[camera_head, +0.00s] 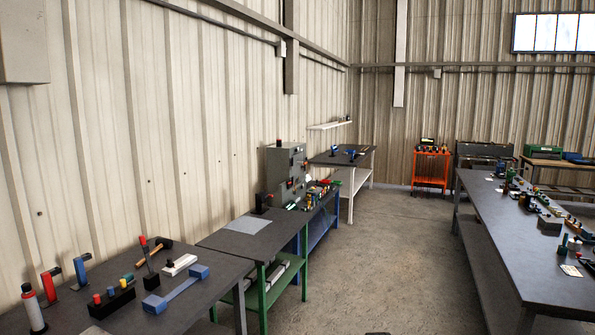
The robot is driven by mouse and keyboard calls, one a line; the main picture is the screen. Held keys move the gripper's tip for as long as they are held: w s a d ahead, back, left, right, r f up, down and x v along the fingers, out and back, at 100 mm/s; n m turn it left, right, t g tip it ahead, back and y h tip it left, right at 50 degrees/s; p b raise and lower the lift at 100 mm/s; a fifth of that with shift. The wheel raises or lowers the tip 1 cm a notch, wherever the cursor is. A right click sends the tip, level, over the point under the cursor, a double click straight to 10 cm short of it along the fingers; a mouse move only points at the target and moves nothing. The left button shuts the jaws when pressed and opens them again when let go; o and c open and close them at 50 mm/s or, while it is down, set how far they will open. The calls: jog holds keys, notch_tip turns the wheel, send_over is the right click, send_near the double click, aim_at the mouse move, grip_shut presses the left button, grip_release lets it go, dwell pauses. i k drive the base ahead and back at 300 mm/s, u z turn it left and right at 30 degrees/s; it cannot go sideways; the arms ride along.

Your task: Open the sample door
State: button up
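A grey box-shaped enclosure (286,172) stands on a bench against the left wall, in the middle distance. Its front faces right and carries several small dark fittings and a reddish one. I cannot tell at this size which part is the sample door, or whether any door on it is open. My gripper is not in view.
A near bench (205,302) holds blue, red and black tools. A green-framed table (215,240) and a blue-framed bench (330,212) follow along the left wall. A long cluttered bench (530,285) stands right. An orange cart (431,170) is at the back. The aisle floor (390,240) is clear.

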aim_at(298, 158)
jog(key=z, duration=0.6)
jog(key=i, duration=7.7)
jog(key=u, duration=3)
